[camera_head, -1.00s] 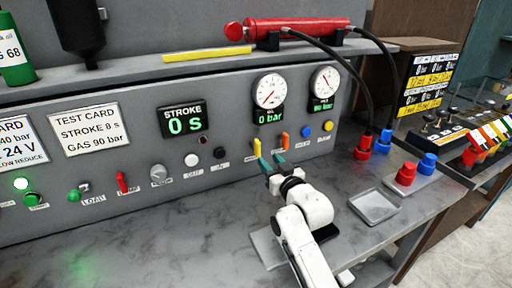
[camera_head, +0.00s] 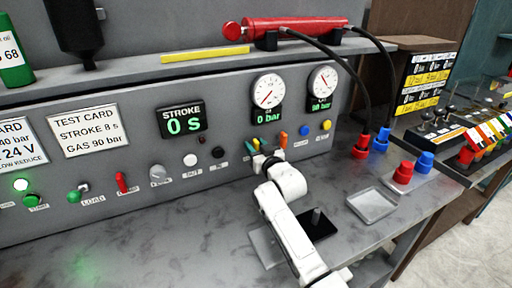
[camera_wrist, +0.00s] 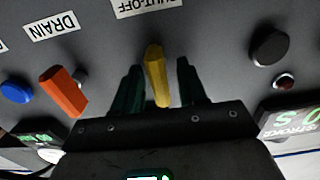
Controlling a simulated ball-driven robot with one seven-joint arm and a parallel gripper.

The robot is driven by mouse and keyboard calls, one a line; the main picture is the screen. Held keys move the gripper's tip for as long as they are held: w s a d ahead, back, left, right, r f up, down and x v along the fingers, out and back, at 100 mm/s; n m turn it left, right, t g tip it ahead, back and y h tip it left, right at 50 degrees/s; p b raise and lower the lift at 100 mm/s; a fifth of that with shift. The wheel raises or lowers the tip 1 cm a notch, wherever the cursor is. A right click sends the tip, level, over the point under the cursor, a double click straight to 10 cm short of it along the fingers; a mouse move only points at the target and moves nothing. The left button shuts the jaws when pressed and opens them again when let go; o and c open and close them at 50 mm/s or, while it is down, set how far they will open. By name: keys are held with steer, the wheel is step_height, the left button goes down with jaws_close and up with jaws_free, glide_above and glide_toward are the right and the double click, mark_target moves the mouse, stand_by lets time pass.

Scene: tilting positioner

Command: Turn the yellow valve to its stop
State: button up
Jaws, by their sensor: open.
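The yellow valve (camera_wrist: 156,75) is a slim lever on the grey panel under the SHUT-OFF label, which appears upside down in the wrist view. Its lever runs nearly straight up and down in that picture. My gripper (camera_wrist: 160,84) is open, with one dark green finger on each side of the lever and a visible gap on both sides. In the head view, my gripper (camera_head: 266,158) is at the panel and hides the lower part of the yellow valve (camera_head: 256,144).
An orange lever (camera_wrist: 64,93) labelled DRAIN and a blue knob (camera_wrist: 15,91) sit beside the valve. A black knob (camera_wrist: 269,47) is on the other side. The gauges (camera_head: 268,92) are above. A grey tray (camera_head: 372,204) lies on the bench.

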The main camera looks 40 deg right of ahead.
steer(key=shift+c, duration=0.2)
jaws_close()
steer(key=shift+m, duration=0.3)
steer(key=m+b, duration=0.1)
steer(key=m, duration=0.2)
steer(key=shift+f, duration=0.1)
steer(key=m, duration=0.5)
steer(key=shift+d, duration=0.15)
steer(key=m+p, duration=0.2)
steer(key=m, duration=0.3)
steer(key=shift+s, duration=0.1)
steer(key=shift+d+f+m+p, duration=0.15)
steer(key=shift+m+p, duration=0.25)
steer(key=shift+m, duration=0.65)
steer(key=shift+a+f+m+p, duration=0.1)
steer(key=shift+m+p, duration=0.25)
steer(key=shift+m, duration=0.7)
steer(key=shift+d, duration=0.1)
